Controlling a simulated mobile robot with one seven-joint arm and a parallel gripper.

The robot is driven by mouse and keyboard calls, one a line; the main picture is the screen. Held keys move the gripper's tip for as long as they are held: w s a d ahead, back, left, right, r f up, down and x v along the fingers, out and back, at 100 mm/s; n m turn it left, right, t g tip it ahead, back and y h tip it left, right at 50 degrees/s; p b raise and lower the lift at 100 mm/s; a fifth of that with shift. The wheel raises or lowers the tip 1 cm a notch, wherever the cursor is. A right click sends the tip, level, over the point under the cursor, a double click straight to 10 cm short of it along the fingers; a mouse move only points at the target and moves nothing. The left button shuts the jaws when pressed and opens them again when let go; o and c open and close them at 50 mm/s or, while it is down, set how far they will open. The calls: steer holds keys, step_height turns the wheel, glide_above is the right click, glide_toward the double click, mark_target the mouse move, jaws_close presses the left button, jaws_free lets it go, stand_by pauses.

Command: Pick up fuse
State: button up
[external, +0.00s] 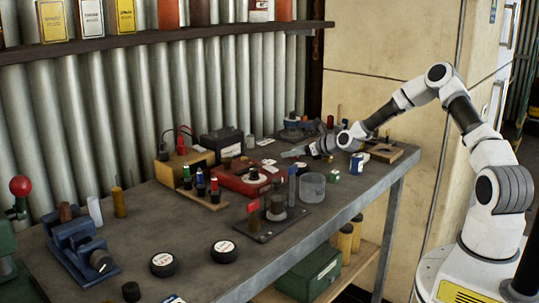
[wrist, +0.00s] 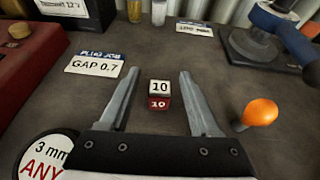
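A small block that looks like the fuse (wrist: 159,102) stands on the grey bench top in the wrist view. Its top is white with a black 10, and its front is red with a white 10. My gripper (wrist: 157,74) is open, with one finger on each side of the block in the picture and a gap on both sides. I cannot tell how far the fingertips are above the bench. In the external view my gripper (external: 295,152) is low over the back right part of the bench. I cannot make out the fuse there.
A GAP 0.7 card (wrist: 94,65) lies left of the block, and an orange knob (wrist: 260,111) stands at right. A round 3 mm ANY label (wrist: 42,160) is at lower left. A red box (wrist: 25,75) and a blue device (wrist: 275,35) flank the area.

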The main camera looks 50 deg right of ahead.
jaws_close()
steer(key=shift+r, duration=0.15)
